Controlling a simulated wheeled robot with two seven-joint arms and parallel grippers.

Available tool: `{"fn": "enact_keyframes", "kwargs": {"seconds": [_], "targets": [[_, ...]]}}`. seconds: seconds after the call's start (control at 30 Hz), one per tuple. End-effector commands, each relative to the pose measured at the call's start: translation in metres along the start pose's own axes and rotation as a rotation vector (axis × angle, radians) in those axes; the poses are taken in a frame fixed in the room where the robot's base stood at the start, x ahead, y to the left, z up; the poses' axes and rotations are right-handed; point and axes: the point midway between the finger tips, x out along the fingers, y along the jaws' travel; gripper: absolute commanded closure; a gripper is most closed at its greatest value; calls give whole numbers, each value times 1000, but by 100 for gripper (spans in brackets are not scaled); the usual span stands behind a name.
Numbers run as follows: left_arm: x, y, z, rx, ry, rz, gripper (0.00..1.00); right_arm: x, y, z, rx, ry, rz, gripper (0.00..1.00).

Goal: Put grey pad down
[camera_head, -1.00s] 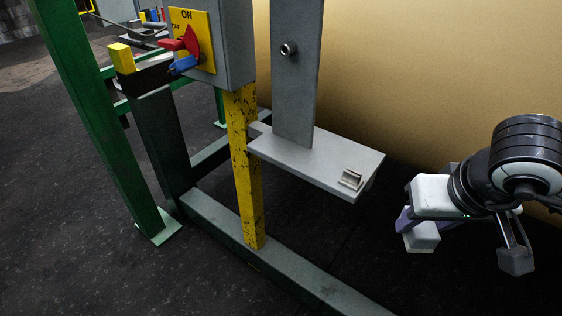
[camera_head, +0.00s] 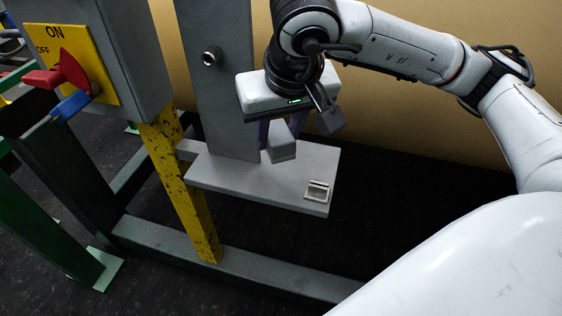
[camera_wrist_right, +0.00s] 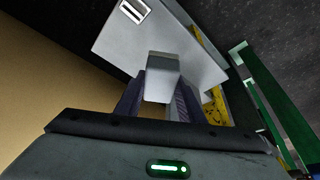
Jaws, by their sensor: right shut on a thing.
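My right gripper (camera_head: 280,134) hangs over the grey shelf (camera_head: 240,178), fingers pointing down. It is shut on a small light grey block, the grey pad (camera_head: 282,149), which sits at the fingertips. In the right wrist view the pad (camera_wrist_right: 162,66) is between the two purple-grey fingers of the gripper (camera_wrist_right: 160,88), with the shelf (camera_wrist_right: 122,45) behind it. I cannot tell whether the pad touches the shelf. My left gripper is not in view.
A small metal fitting (camera_head: 317,191) lies at the shelf's right end. An upright grey plate (camera_head: 220,90) with a bolt rises behind the shelf. A yellow post (camera_head: 178,180) and a switch box with a red handle (camera_head: 62,70) stand left. Bare shelf lies around the pad.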

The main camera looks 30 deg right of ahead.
Motion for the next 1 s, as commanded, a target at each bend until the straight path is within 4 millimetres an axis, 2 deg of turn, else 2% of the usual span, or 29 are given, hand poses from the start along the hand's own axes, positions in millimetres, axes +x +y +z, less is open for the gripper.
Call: {"fn": "enact_keyframes", "kwargs": {"seconds": [0.03,0.1,0.2,0.3,0.5,0.77,0.9,1.0], "targets": [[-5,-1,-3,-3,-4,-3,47,-21,8,-11,58,9,22,88],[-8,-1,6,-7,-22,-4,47,-37,18,-17,126,9,48,88],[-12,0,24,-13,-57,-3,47,-45,26,-18,185,6,72,88],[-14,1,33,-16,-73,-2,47,-34,29,-12,203,1,82,88],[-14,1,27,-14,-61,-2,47,-1,28,2,201,2,80,88],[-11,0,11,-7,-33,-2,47,21,29,10,201,1,80,88],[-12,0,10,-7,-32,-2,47,39,28,18,202,2,79,88],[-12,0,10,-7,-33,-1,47,42,28,18,202,6,77,88]]}}
